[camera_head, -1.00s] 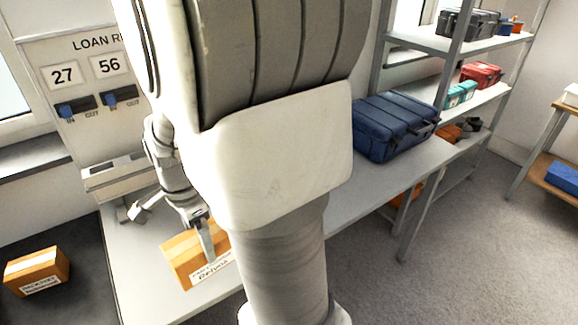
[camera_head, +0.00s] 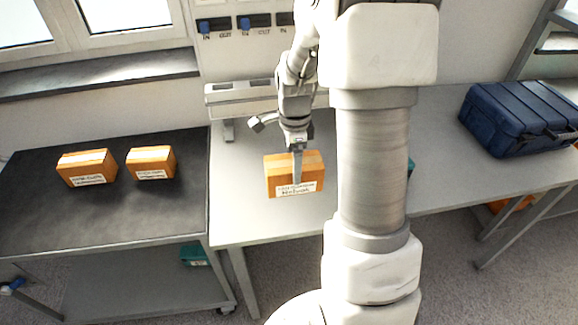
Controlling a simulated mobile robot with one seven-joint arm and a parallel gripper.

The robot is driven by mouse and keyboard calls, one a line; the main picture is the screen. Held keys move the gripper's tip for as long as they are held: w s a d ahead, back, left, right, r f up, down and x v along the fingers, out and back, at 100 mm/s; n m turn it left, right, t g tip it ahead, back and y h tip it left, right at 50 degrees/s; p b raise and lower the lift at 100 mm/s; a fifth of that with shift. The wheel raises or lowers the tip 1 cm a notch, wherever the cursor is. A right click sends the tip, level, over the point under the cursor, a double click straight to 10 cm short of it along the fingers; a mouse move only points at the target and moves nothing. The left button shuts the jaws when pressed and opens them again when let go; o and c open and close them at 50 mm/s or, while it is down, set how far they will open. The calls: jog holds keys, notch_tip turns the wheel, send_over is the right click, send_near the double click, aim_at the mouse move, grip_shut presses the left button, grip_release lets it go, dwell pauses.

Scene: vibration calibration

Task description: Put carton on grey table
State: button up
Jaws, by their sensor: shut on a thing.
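The orange-brown carton (camera_head: 312,172) with a pale tape strip and a white label shows in the head view, over the light grey table (camera_head: 235,215). My gripper (camera_head: 297,180) points down and is shut on this carton. One finger shows in front of its labelled side; the other finger is hidden. I cannot tell whether the carton's underside touches the table top. Two similar cartons, one at the far left (camera_head: 87,168) and one beside it (camera_head: 151,162), sit on a dark-topped grey trolley (camera_head: 60,225) left of the light table.
A dark blue case (camera_head: 515,118) lies on the table's right part. A grey stand (camera_head: 240,95) is behind my gripper. My arm hides the middle of the table. A teal item (camera_head: 194,255) sits on the trolley's lower shelf. The table's left front is clear.

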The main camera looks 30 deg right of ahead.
jog(key=shift+w+d+f, duration=0.3)
jog(key=shift+w+f, duration=0.3)
jog(key=shift+w, duration=0.25)
jog(key=shift+f, duration=1.85)
jog(key=shift+f+b, duration=0.1)
jog(key=shift+b, duration=0.25)
jog(key=shift+f, duration=0.15)
jog(key=o, duration=1.5)
jog(key=shift+c, duration=0.2)
